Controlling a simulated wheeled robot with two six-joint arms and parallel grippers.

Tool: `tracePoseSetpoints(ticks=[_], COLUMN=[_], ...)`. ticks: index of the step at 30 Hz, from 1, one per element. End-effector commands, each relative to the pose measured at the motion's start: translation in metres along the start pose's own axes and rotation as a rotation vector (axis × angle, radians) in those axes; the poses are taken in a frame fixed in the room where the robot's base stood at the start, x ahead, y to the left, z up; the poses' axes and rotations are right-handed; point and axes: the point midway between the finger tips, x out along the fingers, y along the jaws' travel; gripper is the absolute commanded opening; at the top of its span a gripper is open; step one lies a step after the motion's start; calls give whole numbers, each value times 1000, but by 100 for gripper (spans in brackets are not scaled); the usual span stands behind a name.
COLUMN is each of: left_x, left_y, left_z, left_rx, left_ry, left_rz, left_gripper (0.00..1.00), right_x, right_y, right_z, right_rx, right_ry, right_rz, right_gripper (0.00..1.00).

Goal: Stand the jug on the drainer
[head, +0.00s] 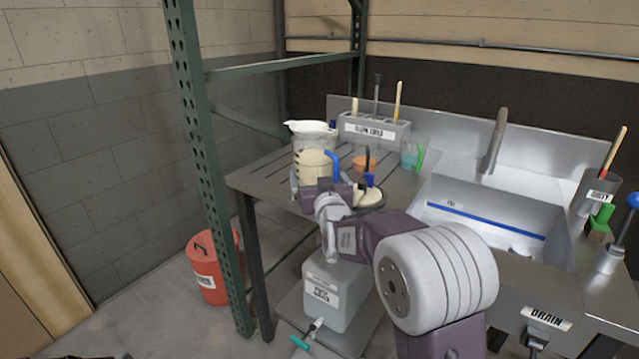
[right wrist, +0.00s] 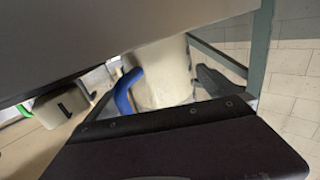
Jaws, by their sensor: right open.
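The jug (head: 313,146) is pale, with a white spout, dark marks on its side and a blue handle (head: 331,160). It stands upright on the grooved drainer (head: 262,173), left of the sink. My right gripper (head: 326,190) is open at the jug's near side and hides its lower part. In the right wrist view the jug's pale body (right wrist: 165,75) and blue handle (right wrist: 124,92) show just beyond the dark gripper part. I cannot tell whether a finger touches the jug. My left gripper is not in view.
A labelled tool holder (head: 374,130) stands behind. An orange vessel (head: 364,164) and a teal vessel with a green handle (head: 410,155) are near. The sink (head: 480,222) is at right; a green rack post (head: 203,170) rises at left.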

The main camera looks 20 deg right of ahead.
Motion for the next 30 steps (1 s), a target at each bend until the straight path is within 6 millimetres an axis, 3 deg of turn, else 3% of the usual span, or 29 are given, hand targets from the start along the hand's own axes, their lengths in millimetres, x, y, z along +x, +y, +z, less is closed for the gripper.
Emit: tracePoseSetpoints(ticks=[16,21,30], left_x=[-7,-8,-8], left_y=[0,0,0], left_z=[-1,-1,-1], left_rx=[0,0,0], left_ry=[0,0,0], left_rz=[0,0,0], left_gripper=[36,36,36], right_x=[-105,-119,-120], right_y=[0,0,0], right_z=[-2,-1,0], right_rx=[1,0,0], right_ry=[1,0,0], right_rz=[-1,0,0], right_gripper=[100,100,100])
